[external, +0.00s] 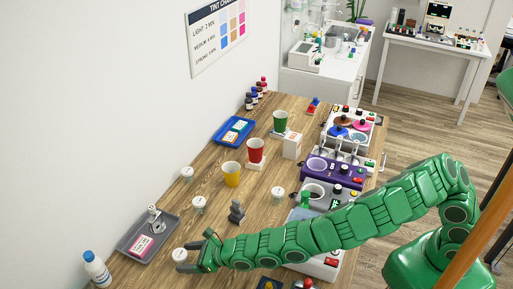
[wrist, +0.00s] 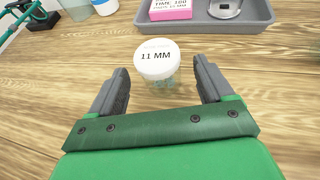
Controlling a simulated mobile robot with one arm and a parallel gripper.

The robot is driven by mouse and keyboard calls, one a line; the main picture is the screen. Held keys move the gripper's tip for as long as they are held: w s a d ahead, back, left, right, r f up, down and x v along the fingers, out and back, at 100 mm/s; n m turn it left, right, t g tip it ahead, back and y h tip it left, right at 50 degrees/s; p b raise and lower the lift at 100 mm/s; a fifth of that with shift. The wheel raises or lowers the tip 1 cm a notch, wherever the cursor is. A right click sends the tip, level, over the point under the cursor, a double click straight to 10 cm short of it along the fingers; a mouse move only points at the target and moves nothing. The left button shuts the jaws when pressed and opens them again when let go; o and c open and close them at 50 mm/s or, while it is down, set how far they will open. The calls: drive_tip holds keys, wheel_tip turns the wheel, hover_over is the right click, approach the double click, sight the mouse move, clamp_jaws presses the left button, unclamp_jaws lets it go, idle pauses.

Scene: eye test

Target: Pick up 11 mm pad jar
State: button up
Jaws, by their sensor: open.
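The 11 mm pad jar (wrist: 157,62) is a small clear jar with a white lid marked "11 MM". In the wrist view it stands upright on the wooden table, between and slightly beyond the fingertips of my gripper (wrist: 158,85). The fingers are open on both sides of it, with a visible gap at each side. In the external view my gripper (external: 194,258) is low at the table's front left, with the jar (external: 180,254) at its fingertips. The lid's text is too small to read there.
A grey tray (external: 129,247) with a pink label card lies just beyond the jar. A blue-capped bottle (external: 97,269) stands at the front left. Similar white-lidded jars (external: 198,203) stand farther back. A grey figure-like object (external: 237,212) and a yellow cup (external: 231,174) stand behind my arm.

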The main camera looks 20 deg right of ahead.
sight(176, 258)
drive_tip(key=shift+x, duration=2.45)
drive_tip(key=c, duration=1)
drive_tip(key=shift+c, duration=0.2)
